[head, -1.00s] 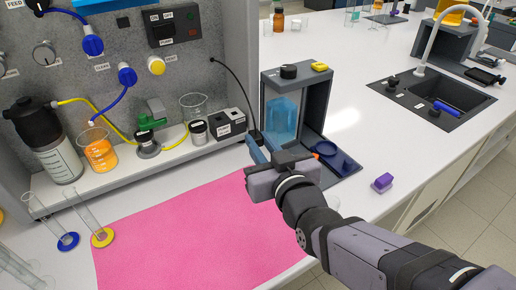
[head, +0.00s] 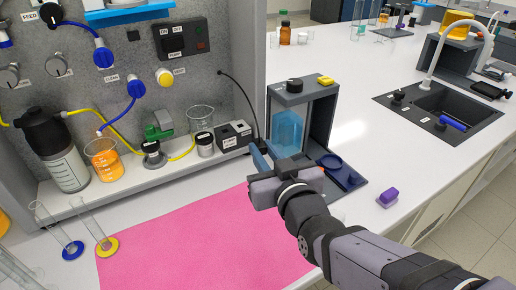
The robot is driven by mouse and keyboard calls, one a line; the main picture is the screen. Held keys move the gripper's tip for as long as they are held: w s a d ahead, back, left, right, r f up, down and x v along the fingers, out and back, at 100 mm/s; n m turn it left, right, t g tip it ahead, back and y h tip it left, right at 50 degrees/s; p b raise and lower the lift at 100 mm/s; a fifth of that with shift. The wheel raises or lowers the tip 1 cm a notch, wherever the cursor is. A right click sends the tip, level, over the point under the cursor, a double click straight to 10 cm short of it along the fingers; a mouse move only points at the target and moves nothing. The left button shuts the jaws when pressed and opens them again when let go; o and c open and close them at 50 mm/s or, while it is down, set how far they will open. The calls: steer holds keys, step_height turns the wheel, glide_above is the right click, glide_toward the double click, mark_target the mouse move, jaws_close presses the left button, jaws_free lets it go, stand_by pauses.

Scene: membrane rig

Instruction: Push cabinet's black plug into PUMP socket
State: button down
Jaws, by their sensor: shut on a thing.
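The cabinet's black cable hangs from the grey panel and runs down to the black plug (head: 258,143) at the shelf's right end. My gripper (head: 263,151), with blue fingers, is shut on the plug, which the fingers partly hide. A small black and grey socket box (head: 234,135) with white labels stands on the shelf just left of the plug. The labels are too small to read, so I cannot tell which socket is PUMP. The plug looks apart from the box.
A grey stand (head: 318,120) with a blue-filled vessel (head: 288,130) is close right of my gripper. Glass beakers and a small jar (head: 204,145) stand left of the box. A pink mat (head: 200,240) lies clear in front. A purple block (head: 388,197) is at right.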

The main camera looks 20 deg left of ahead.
steer(key=w+a+r+p, duration=0.5)
steer(key=w+a+p, duration=0.1)
steer(key=p, duration=1.2)
glide_above(227, 136)
steer(key=shift+f, duration=0.3)
steer(key=shift+f, duration=0.25)
steer(key=shift+f+b, duration=2.9)
steer(key=shift+f, duration=1)
steer(key=shift+f, duration=0.1)
steer(key=c, duration=1.5)
jaws_free()
steer(key=shift+c, duration=0.2)
steer(key=shift+s+d, duration=0.1)
steer(key=shift+s, duration=0.1)
steer(key=b+v, duration=0.2)
steer(key=v, duration=0.5)
steer(key=shift+b, duration=0.3)
